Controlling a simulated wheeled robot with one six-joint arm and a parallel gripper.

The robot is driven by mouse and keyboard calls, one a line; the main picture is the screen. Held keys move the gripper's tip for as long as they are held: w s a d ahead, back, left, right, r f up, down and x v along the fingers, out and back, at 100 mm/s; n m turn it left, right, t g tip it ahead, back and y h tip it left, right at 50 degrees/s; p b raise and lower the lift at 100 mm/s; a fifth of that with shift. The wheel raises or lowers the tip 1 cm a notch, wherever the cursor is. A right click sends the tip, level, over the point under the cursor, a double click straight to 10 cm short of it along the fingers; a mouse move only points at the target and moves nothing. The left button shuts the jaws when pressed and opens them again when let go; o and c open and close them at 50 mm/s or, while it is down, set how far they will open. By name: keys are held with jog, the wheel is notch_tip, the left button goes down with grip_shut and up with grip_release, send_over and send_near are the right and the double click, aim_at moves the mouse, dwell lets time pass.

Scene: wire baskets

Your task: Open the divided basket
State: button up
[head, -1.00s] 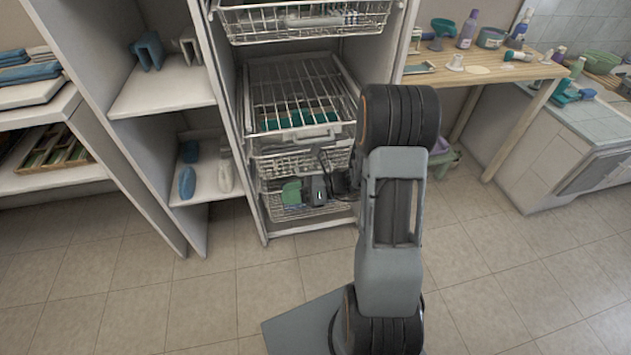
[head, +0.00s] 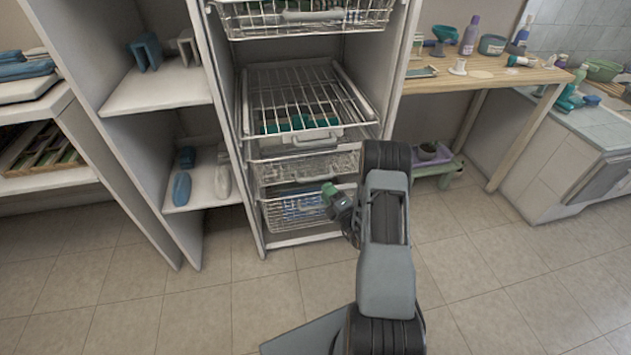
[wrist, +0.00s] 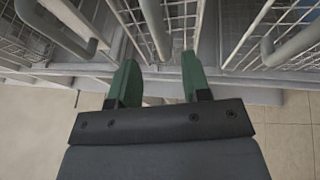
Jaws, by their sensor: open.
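A stack of wire baskets stands in a tall white cabinet. One basket with long parallel wires across its top (head: 345,88) is slid partly out, with green items inside and a grey handle on its front; I cannot tell for certain whether it is the divided one. Below it are a wire basket (head: 285,170) and a lower basket (head: 285,212) with blue contents. My gripper (head: 330,190) is in front of the lower baskets. In the wrist view its green fingers (wrist: 156,82) are apart and empty, with a grey bar handle (wrist: 154,25) ahead of and between them, not gripped.
Another wire basket (head: 310,18) is above. White shelves (head: 160,90) with small blue and grey items stand to the left. A wooden table (head: 480,75) with bottles is to the right, with a low green stand (head: 440,170) beneath. The tiled floor in front is clear.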

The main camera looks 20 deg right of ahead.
aim_at(316, 177)
jog(key=shift+b+x, duration=0.65)
jog(key=shift+x, duration=2.95)
jog(key=shift+s, duration=0.1)
grip_shut()
